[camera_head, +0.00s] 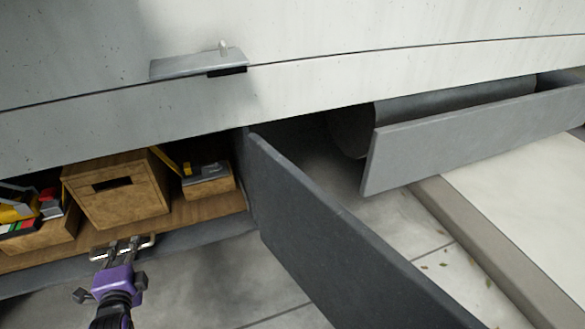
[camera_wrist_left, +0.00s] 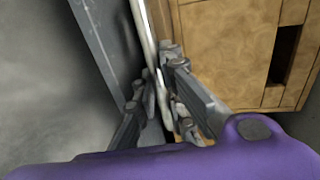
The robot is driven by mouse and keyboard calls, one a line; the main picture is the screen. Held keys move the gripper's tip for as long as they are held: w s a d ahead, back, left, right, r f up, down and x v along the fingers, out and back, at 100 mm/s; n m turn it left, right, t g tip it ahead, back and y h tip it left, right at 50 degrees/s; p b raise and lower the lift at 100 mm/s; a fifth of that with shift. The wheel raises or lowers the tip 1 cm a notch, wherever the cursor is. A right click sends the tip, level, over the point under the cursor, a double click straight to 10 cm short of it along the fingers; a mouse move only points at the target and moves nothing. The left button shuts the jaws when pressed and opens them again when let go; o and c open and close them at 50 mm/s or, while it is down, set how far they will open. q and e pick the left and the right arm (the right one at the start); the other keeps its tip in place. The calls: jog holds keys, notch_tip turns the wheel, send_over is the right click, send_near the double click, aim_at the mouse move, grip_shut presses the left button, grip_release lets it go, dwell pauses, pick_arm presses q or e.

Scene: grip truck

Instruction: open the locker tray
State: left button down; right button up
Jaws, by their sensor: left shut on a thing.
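The locker tray (camera_head: 190,212) is a wooden shelf with a grey front edge, low under the truck body at the left of the head view. A metal bar handle (camera_head: 146,240) sits on its front edge. My purple left gripper (camera_head: 123,247) is at this handle with its fingers shut on it. In the left wrist view, the fingers (camera_wrist_left: 165,95) close around the pale handle bar (camera_wrist_left: 143,35), beside the tray's grey front. My right gripper is not in view.
On the tray stand a wooden box with a slot (camera_head: 120,190), a smaller box with tools (camera_head: 208,184) and a bin of colourful items (camera_head: 35,225). A dark open door panel (camera_head: 330,240) hangs to the right. Paved floor (camera_head: 190,290) lies in front.

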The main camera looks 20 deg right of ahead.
pick_arm(q)
jog(key=shift+s, duration=0.1)
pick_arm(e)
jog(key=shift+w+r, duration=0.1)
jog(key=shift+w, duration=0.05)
pick_arm(q)
jog(key=f+p+v, duration=0.2)
jog(key=p+v, duration=0.2)
jog(key=v, duration=0.8)
jog(key=s+f+p+v, duration=0.1)
jog(key=f+p+v, duration=0.2)
jog(key=v, duration=1)
jog(key=f+p+v, duration=0.2)
jog(key=p+v, duration=0.3)
jog(key=v, duration=0.7)
jog(key=shift+s+f, duration=0.35)
jog(key=shift+s, duration=0.35)
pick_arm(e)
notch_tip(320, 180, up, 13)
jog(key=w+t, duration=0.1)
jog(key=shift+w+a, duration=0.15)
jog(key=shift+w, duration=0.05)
